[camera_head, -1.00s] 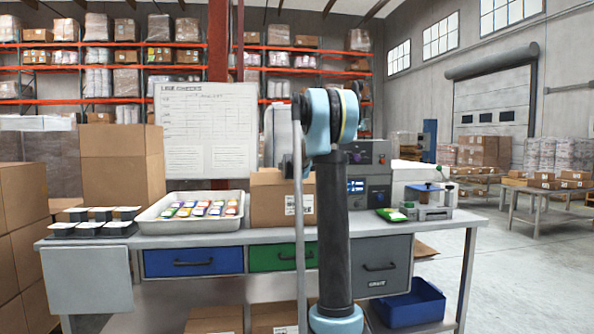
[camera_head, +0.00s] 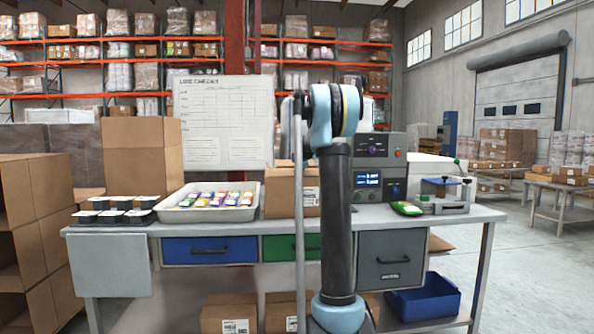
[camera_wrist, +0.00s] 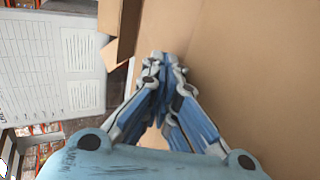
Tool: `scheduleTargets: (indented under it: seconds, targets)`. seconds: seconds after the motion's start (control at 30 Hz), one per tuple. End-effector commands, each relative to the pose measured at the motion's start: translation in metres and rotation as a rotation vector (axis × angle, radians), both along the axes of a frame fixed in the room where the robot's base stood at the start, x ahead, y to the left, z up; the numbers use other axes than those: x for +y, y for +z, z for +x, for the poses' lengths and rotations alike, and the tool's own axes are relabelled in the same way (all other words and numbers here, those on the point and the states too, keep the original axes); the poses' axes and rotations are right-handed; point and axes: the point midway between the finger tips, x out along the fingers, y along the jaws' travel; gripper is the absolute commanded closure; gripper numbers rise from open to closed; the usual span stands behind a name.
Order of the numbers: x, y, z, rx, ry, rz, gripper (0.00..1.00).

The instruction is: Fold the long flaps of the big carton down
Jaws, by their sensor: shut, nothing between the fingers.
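A tall brown carton (camera_head: 136,165) stands at the table's back left, with panels standing upright at its top. A smaller labelled carton (camera_head: 291,201) stands at the table's middle, partly hidden behind my arm. Its top is mostly out of sight. My gripper is hidden in the head view. In the wrist view my gripper (camera_wrist: 163,62) is shut and empty, its tips close to a broad cardboard face (camera_wrist: 250,60). A narrow flap edge (camera_wrist: 122,40) shows left of the tips. I cannot tell for certain which carton this is, or whether the tips touch it.
A tray of coloured packets (camera_head: 167,214) and black tubs (camera_head: 110,216) are on the table's left half. A whiteboard (camera_head: 223,120) stands behind. A control box (camera_head: 379,180) and a green packet (camera_head: 406,208) are at the right. Open boxes (camera_head: 38,225) are stacked at the far left.

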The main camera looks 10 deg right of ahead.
Motion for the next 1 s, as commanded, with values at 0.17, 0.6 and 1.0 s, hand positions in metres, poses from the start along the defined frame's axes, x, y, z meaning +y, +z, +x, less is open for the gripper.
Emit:
scheduleTargets:
  seconds: [0.17, 0.6, 1.0]
  targets:
    - [-0.001, 0.0, 0.0, -0.001, -0.001, 0.0, 1.0]
    - [-0.002, 0.002, 0.0, -0.001, -0.002, 0.0, 1.0]
    - [-0.002, 0.016, 0.0, -0.001, -0.002, 0.0, 1.0]
